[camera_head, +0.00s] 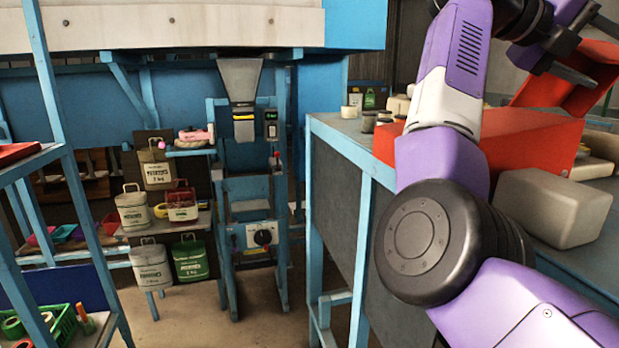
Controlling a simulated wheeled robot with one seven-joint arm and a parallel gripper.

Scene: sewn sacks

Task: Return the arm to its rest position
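My arm (450,140), purple and white with a dark round joint, rises along the right side of the head view. It bends over at the top right. My gripper (596,50) is at the top right corner, partly cut off by the frame edge. Its two dark fingers look spread apart, with a tilted red panel (560,92) showing behind and between them. I see nothing clearly held. Whether a finger touches the red panel cannot be told.
A blue-framed bench (340,180) stands below my arm, bearing a red box (525,140) and a beige block (553,207). A sack-sewing station (245,150) stands at centre, beside several labelled sacks (133,210). A blue rack (90,230) is at left. Floor (190,320) shows between.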

